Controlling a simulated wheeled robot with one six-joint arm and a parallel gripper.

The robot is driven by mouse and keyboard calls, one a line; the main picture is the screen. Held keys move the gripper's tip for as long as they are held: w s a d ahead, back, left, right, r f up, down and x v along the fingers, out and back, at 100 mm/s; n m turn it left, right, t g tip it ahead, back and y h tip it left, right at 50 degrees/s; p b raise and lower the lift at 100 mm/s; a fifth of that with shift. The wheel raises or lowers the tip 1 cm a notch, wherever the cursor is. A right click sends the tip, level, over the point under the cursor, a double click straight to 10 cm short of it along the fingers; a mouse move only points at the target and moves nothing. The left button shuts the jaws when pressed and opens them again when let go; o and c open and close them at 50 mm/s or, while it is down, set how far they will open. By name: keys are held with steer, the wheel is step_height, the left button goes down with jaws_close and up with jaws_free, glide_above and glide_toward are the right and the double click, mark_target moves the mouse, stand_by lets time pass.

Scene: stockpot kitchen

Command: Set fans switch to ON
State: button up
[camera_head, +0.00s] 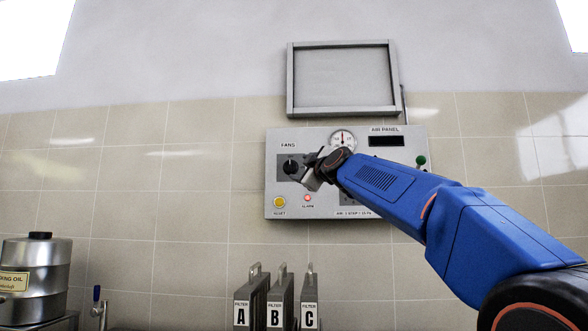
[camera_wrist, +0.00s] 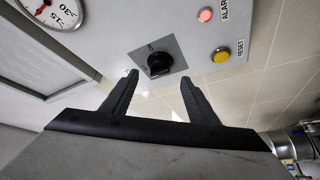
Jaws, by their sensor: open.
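The fans switch (camera_head: 291,167) is a black rotary knob on a dark square plate, under the FANS label on the grey air panel (camera_head: 350,208). In the wrist view the knob (camera_wrist: 159,63) sits just beyond the fingertips, between their lines. My gripper (camera_head: 310,170) is in front of the panel, just right of the knob in the head view. In the wrist view its two dark fingers (camera_wrist: 162,82) are apart with nothing between them. I see no contact with the knob. The ON and OFF marks are too small to read.
A yellow reset button (camera_head: 279,202) and a red alarm lamp (camera_head: 308,199) sit below the knob. Filters A, B and C (camera_head: 275,300) stand below the panel.

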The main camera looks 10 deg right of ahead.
mark_target(292, 167)
steer(key=shift+x, duration=3.5)
steer(key=c, duration=1)
